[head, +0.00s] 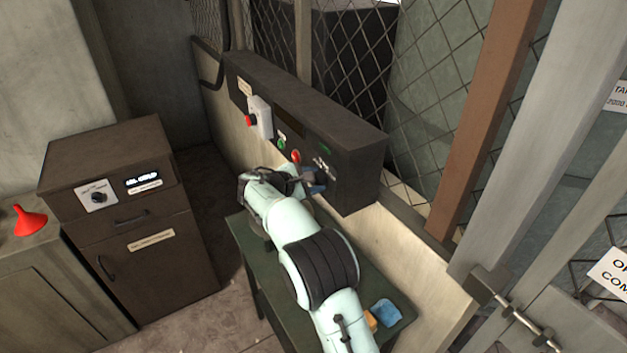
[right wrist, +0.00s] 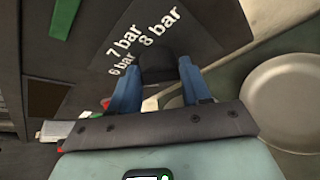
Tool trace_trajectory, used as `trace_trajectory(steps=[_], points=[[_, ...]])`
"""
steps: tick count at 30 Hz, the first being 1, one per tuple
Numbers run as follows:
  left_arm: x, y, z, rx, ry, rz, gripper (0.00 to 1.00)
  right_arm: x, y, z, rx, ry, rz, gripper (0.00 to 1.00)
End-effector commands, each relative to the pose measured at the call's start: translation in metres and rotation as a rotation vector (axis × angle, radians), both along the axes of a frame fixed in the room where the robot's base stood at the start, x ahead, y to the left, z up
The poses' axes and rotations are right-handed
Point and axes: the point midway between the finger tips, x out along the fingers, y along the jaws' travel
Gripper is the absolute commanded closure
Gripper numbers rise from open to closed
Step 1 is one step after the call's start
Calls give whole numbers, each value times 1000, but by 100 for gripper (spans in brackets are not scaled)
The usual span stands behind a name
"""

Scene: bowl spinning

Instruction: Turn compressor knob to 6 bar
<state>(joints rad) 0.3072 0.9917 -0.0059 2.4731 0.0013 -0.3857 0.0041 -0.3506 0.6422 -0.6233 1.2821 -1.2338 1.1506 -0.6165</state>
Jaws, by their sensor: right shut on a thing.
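The dark compressor knob (right wrist: 158,66) shows in the right wrist view, on a dark dial plate (right wrist: 195,45) with white labels reading 6 bar, 7 bar and 8 bar. My right gripper (right wrist: 158,80) has its blue fingers on both sides of the knob and is shut on it. I cannot make out which label the knob points at. In the head view my right gripper (head: 314,182) is at the right part of the dark control panel (head: 350,146) and hides the knob. White dial marks show just above it. My left gripper is not in view.
On the panel are a red button (head: 250,120) on a white box, a green button (head: 281,143) and a red one (head: 296,156). A green table (head: 240,232) below holds a blue cloth-like item (head: 386,312). A brown cabinet (head: 115,150) and a red funnel (head: 30,221) stand left.

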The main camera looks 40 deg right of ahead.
Motion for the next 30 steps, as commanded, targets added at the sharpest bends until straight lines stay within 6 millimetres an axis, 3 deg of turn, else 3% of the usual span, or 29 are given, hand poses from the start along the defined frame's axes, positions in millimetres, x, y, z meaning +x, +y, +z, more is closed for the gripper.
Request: trace_trajectory(steps=[10, 26, 27, 28, 30], points=[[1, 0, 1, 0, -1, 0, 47, 3, -2, 5, 8, 120, 1, 83], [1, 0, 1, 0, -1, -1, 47, 3, -2, 6, 9, 140, 2, 83], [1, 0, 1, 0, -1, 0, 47, 3, -2, 6, 9, 140, 2, 40], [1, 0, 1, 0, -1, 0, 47, 3, -2, 6, 9, 140, 2, 30], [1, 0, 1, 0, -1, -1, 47, 3, -1, 5, 10, 142, 1, 30]])
